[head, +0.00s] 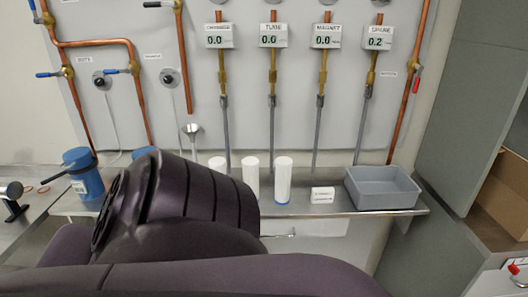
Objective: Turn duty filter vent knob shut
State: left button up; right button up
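On the wall panel at the upper left, a small dark round knob (102,80) sits under a small label (84,59) that seems to read DUTY. A thin pale line runs down from it. A similar knob (170,78) sits to its right under another label, too small to read surely. I cannot tell from here how far either knob is turned. Neither of my grippers is in view. A dark purple link of my arm fills the lower middle and stands in front of the bench, below both knobs and apart from them.
Copper pipes with blue-handled valves (119,70) flank the duty knob. Blue canister (84,175), white cylinders (283,180) and grey bin (383,188) stand on the steel bench (410,210). Gauges (219,37) and a red-handled valve (416,79) are further right.

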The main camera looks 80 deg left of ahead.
aim_at(99, 81)
jog(key=j+u, duration=0.15)
jog(key=u, duration=3.5)
